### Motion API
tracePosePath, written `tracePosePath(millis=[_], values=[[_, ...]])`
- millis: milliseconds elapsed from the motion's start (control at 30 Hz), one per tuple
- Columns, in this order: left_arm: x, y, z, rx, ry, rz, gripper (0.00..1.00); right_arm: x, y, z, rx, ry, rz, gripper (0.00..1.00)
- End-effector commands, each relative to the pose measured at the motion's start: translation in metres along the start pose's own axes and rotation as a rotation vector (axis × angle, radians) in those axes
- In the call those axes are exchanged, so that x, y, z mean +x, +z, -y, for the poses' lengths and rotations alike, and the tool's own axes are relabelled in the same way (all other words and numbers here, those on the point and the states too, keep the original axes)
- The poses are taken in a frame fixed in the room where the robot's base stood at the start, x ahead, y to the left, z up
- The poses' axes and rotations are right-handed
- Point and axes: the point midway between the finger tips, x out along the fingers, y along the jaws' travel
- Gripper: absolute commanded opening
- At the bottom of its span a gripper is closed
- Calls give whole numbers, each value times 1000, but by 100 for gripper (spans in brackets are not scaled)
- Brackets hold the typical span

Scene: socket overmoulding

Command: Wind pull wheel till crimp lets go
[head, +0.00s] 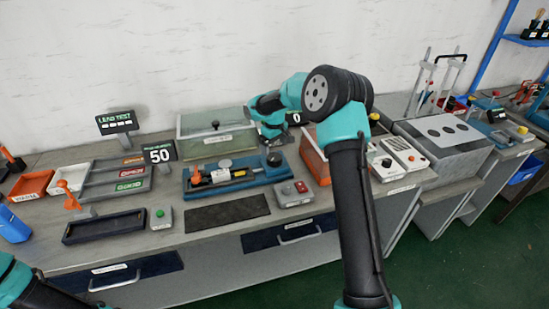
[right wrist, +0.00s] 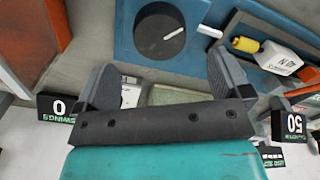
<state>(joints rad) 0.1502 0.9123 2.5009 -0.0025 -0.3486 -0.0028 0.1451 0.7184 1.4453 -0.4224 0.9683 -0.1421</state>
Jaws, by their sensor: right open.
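The pull wheel (right wrist: 160,36) is a round dark disc with a white mark, set in the blue pull rig (right wrist: 128,25). In the head view the rig (head: 258,181) lies on the bench, with the wheel (head: 274,159) at its right end beneath my right gripper. My right gripper (right wrist: 165,75) is open, its fingers apart and empty, pointing toward the wheel with a visible gap. A white labelled block (right wrist: 283,58) and a yellow part (right wrist: 245,44) sit along the rig. The crimp itself is too small to make out. Of my left arm only a link shows at the lower left.
A display reading 50 (head: 160,152) stands behind the rig's left. A glass-sided box (head: 215,135) is behind it. A grey button box (head: 293,194) is in front at right, and an orange bin (head: 315,155) beside the rig. A dark mat (head: 227,212) lies clear in front.

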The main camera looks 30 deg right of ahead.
Motion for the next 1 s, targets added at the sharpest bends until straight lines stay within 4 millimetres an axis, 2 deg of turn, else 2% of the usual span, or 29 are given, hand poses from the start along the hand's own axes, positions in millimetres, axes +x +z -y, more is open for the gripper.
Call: tracePosePath(millis=[200, 400, 767, 1000], values=[[0, 0, 0, 0, 0, 0, 43, 38, 1, 0, 0, -1, 3, 96], [0, 0, 0, 0, 0, 0, 43, 59, 0, 0, 0, -1, 1, 96], [0, 0, 0, 0, 0, 0, 43, 63, 0, 0, 0, -1, 0, 96], [0, 0, 0, 0, 0, 0, 43, 63, 0, 0, 0, 0, 0, 74]])
